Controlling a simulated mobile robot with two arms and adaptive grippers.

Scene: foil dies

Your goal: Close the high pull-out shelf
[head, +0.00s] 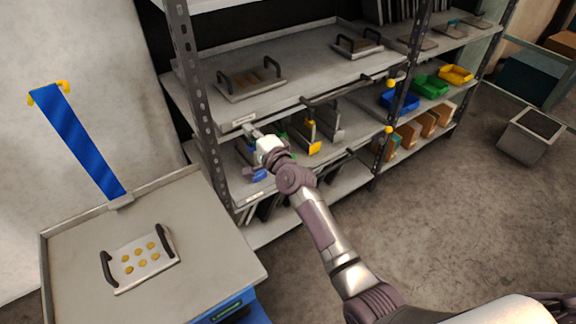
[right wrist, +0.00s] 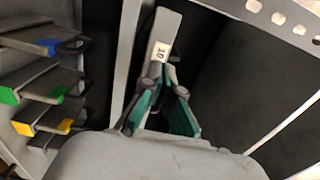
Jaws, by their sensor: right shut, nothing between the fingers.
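The high pull-out shelf (head: 315,72) is a grey board in the metal rack in the head view. It carries a foil die with two dark handles (head: 249,79) and a smaller one (head: 357,43) farther back. A dark bar handle (head: 345,93) runs along its front edge. My right gripper (head: 250,131) is shut and empty at the left end of that front edge, just below the label. In the right wrist view its green-padded fingers (right wrist: 165,76) meet close to a pale edge with a number label (right wrist: 160,51); contact cannot be told. My left gripper is out of view.
Lower shelves hold upright dies with coloured tabs (head: 314,148), and blue, green and yellow bins (head: 430,86). A rack post (head: 190,70) stands left of the gripper. A grey-topped cart (head: 215,235) with a die and blue upright (head: 80,140) stands front left.

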